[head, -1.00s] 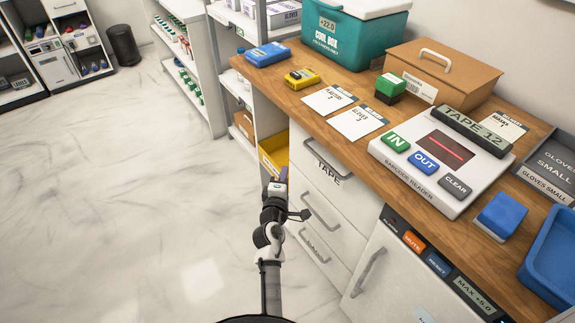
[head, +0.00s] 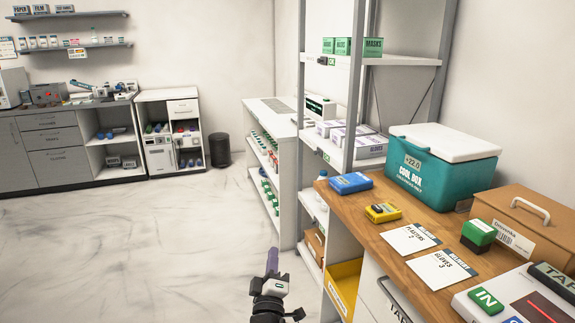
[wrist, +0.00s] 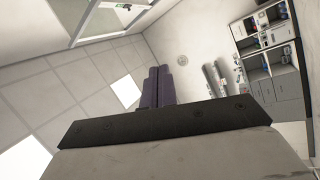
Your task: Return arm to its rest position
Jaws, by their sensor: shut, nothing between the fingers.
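My gripper (head: 272,262) shows at the bottom middle of the head view, pointing up, with its purple fingers together. It is over the pale floor, left of the wooden counter and apart from it. In the wrist view the purple fingers (wrist: 158,86) stand side by side, shut, with nothing held. Behind them are the ceiling and walls. Most of my arm is below the head view's edge.
The wooden counter (head: 385,225) at right holds a teal cool box (head: 440,180), a brown box, cards and a barcode reader. A yellow bin (head: 343,285) sits beneath it. White shelves (head: 270,160) stand behind. The marble floor (head: 130,250) at left is clear.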

